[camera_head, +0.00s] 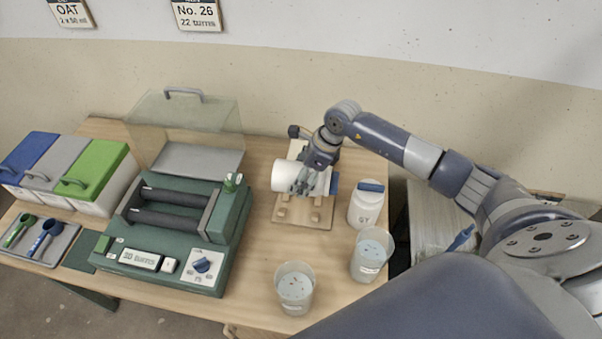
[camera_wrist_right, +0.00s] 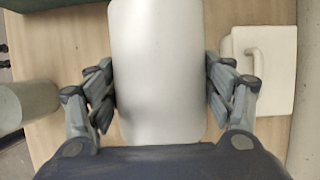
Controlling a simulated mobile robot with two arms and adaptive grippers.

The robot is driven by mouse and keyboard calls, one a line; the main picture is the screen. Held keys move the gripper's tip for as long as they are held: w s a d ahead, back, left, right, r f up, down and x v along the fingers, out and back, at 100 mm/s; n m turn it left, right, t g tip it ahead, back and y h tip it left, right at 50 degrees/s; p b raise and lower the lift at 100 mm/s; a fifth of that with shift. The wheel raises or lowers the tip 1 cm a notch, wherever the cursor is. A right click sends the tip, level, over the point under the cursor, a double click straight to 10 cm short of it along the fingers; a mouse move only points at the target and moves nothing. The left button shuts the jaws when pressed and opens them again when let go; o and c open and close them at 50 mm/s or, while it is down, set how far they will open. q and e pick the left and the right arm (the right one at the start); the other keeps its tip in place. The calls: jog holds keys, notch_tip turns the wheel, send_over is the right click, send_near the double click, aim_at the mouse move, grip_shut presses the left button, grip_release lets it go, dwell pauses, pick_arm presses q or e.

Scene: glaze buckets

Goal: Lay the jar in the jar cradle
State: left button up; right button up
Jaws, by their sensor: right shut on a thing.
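The jar is a white cylinder (camera_head: 286,176) with a blue end (camera_head: 334,184), lying on its side. My right gripper (camera_head: 307,181) is shut on it around the middle. In the wrist view the white jar body (camera_wrist_right: 158,70) lies between the fingers of my right gripper (camera_wrist_right: 160,92). The jar cradle (camera_head: 302,213) is a wooden board with rounded pegs, directly below and in front of the jar. The jar hides its rear part. I cannot tell whether the jar touches the pegs. My left gripper is not in view.
A green roller machine (camera_head: 175,250) with a raised clear cover (camera_head: 190,120) stands left of the cradle. A white lidded bottle (camera_head: 365,208) and two cups (camera_head: 371,254) (camera_head: 295,288) stand right and front. A pale handled plate (camera_wrist_right: 268,70) lies beside the jar.

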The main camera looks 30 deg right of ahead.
jog(key=shift+w+f+b, duration=0.1)
jog(key=shift+f+b, duration=1.35)
jog(key=shift+f, duration=1.2)
jog(key=shift+f+b, duration=1.65)
jog(key=o, duration=1.5)
jog(key=shift+s+f, duration=0.25)
jog(key=shift+d+r, duration=0.2)
jog(key=shift+r, duration=0.3)
jog(key=v, duration=1.1)
jog(key=shift+r, duration=0.2)
